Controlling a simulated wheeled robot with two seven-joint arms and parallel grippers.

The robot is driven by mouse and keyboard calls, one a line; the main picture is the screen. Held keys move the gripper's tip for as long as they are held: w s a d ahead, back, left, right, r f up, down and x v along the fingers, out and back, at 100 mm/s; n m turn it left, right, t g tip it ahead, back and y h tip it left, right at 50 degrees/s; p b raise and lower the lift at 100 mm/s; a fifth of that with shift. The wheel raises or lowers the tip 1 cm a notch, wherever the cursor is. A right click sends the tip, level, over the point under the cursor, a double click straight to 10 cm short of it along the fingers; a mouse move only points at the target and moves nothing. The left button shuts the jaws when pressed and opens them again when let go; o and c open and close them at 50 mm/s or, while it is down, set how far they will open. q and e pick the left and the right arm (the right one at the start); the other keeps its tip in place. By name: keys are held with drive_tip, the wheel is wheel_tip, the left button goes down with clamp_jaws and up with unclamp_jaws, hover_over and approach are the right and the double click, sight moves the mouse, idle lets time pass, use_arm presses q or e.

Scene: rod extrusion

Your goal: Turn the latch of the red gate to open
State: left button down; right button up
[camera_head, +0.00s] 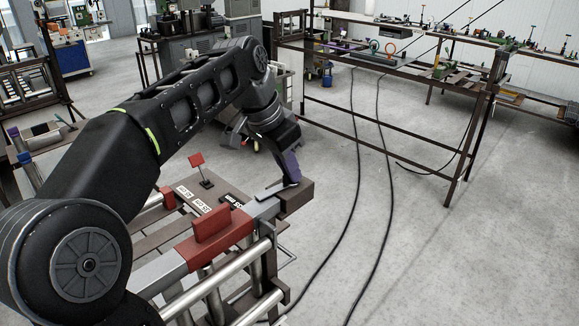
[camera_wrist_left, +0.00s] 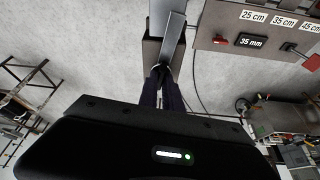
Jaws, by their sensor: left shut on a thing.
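A red block (camera_head: 222,226), which looks like the red gate, sits on a grey bar (camera_head: 265,207) of the rod machine. At the bar's far end is a brown block (camera_head: 296,196). My left gripper (camera_head: 282,187) reaches down over this end, with its fingers close together on a thin grey piece that looks like the latch. In the left wrist view, the gripper's fingers (camera_wrist_left: 162,76) meet at the near end of a grey strip (camera_wrist_left: 173,38). The fingers hide the exact grip. My right gripper is not in view.
A panel with length labels (camera_head: 203,206) and small red handles (camera_head: 197,160) lies left of the bar. Metal rods (camera_head: 235,265) run below it. A brown frame table (camera_head: 380,65) stands at the back, with black cables (camera_head: 358,150) on the open floor.

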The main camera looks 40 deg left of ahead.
use_arm(q)
drive_tip(key=m+h+p, duration=0.1)
drive_tip(key=m, duration=0.2)
drive_tip(key=shift+w+a+r, duration=0.1)
drive_tip(key=shift+m+g+h+p, duration=0.45)
drive_tip(key=shift+m+p, duration=0.6)
drive_tip(key=shift+m, duration=0.35)
drive_tip(key=c, duration=1.5)
unclamp_jaws()
